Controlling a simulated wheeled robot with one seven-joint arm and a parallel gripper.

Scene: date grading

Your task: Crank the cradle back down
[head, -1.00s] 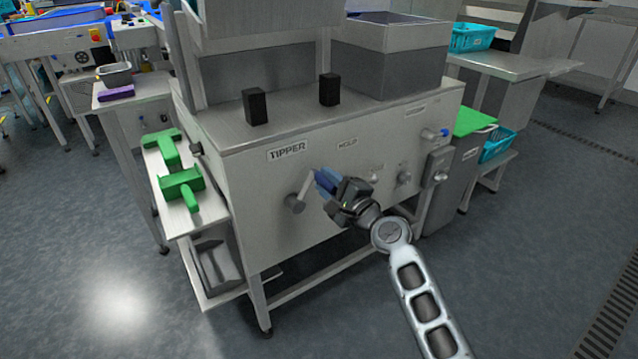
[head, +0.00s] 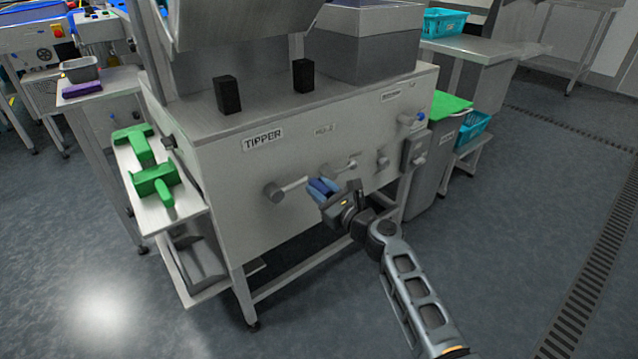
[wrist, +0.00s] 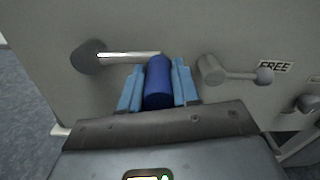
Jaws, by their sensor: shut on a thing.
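The tipper crank has a round grey hub (head: 273,193) on the front panel below the TIPPER label (head: 262,139). Its bright arm (head: 294,184) points right, tilted slightly up. My gripper (head: 322,188) is shut on the crank's handle at the end of that arm. In the wrist view the dark blue handle (wrist: 158,82) stands between the two lighter blue fingers of my gripper (wrist: 158,88), with the hub (wrist: 88,57) to its left. A tilted grey metal body (head: 240,22), perhaps the cradle, shows above the bench; its top is cut off.
Another lever (wrist: 235,74) sits just right of the handle, near a FREE label (wrist: 275,67). Two black blocks (head: 228,95) stand on the bench top. Green tools (head: 155,182) lie on the left side shelf. The floor in front is clear.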

